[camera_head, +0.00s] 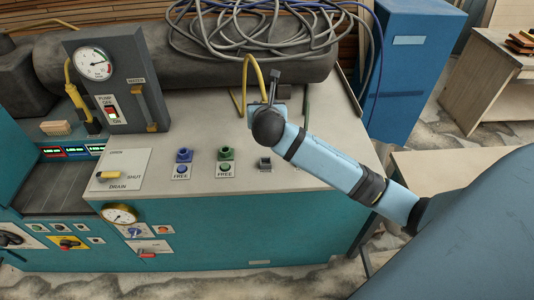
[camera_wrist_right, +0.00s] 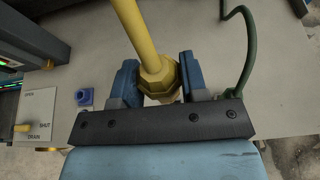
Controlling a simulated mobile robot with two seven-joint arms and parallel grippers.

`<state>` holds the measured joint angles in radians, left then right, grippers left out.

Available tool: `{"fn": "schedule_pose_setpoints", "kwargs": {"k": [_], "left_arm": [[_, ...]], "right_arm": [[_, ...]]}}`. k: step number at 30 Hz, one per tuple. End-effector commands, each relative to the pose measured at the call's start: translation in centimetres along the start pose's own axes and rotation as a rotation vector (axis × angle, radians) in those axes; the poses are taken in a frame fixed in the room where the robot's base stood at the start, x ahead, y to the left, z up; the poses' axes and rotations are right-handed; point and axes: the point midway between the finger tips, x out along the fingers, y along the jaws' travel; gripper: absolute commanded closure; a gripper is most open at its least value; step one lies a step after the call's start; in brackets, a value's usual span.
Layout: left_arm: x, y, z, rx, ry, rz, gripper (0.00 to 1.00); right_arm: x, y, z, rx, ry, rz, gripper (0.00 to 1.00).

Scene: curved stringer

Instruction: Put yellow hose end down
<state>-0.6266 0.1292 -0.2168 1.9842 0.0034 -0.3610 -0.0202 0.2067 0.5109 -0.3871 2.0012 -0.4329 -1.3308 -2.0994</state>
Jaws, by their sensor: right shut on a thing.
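The yellow hose (camera_head: 246,80) arches down from the hose tangle to my right gripper (camera_head: 266,105) over the worktop's back part. In the right wrist view the yellow hose (camera_wrist_right: 134,30) runs between the two blue fingers of my right gripper (camera_wrist_right: 157,75). They are shut on its hex end fitting (camera_wrist_right: 158,80). The fitting's lower tip is partly hidden behind the dark gripper bar. I cannot tell whether the tip touches the worktop (camera_head: 330,130). My left gripper is not in view.
Blue (camera_head: 183,156) and green (camera_head: 225,154) sockets marked FREE and a small grey fitting (camera_head: 265,163) stand on the worktop. A hose tangle (camera_head: 255,30) lies on the dark cylinder behind. A dark green hose (camera_wrist_right: 247,50) hangs right of my gripper. A pump panel (camera_head: 107,80) stands left.

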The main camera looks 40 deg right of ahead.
Motion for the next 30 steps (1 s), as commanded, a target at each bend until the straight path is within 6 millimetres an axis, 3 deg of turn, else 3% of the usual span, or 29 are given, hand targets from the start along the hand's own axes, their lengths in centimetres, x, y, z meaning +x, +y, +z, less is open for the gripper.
{"fn": "schedule_pose_setpoints", "kwargs": {"k": [6,12,30], "left_arm": [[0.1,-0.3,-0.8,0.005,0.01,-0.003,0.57],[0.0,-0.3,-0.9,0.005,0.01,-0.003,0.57],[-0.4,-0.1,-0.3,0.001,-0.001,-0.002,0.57]], "right_arm": [[2.3,-0.1,-5.7,-0.003,0.005,-0.003,0.87],[4.0,-0.1,-9.7,-0.002,0.002,-0.002,0.87],[6.3,-0.1,-15.2,-0.001,0.0,-0.001,0.87]]}}
